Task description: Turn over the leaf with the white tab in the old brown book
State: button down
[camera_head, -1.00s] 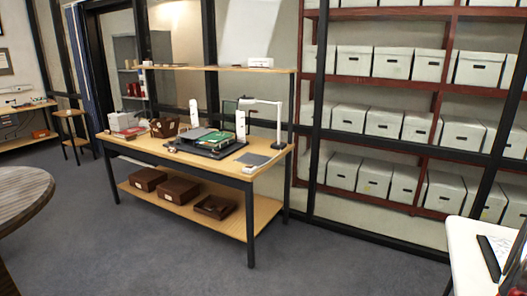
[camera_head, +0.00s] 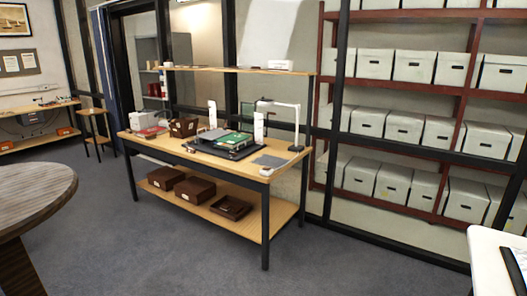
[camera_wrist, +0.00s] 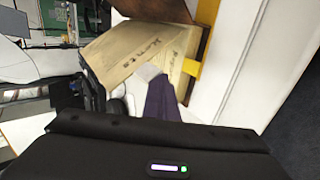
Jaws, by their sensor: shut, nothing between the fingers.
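In the wrist view, tan leaves (camera_wrist: 140,50) with dark handwriting lie tilted, with a brown edge above them, perhaps part of the old brown book. A small pale patch (camera_wrist: 149,72) at their lower edge may be the white tab, but I cannot be sure. My gripper (camera_wrist: 162,98) is shut and empty. A dark purple piece in front of the pale patch looks like part of it, and its black body fills the bottom of that view. I cannot tell whether it touches the leaves. In the head view I cannot make out the brown book or my gripper.
A wooden bench (camera_head: 228,185) holds a green item (camera_head: 235,140) on a black mat, a white lamp arm and a brown crate (camera_head: 183,127). Brown boxes (camera_head: 194,190) sit on its lower shelf. A round table (camera_head: 30,195) stands left, a white table (camera_head: 490,255) right. Grey floor lies between.

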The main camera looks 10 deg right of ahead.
jog(key=shift+s+a+r, duration=0.5)
jog(key=shift+s+r, duration=0.15)
jog(key=shift+r, duration=0.15)
jog(key=shift+s+a+r, duration=0.65)
jog(key=shift+s+r, duration=0.05)
jog(key=shift+s, duration=0.05)
jog(key=shift+s+a+r, duration=0.45)
jog(key=shift+s+a, duration=0.3)
jog(key=shift+s, duration=0.2)
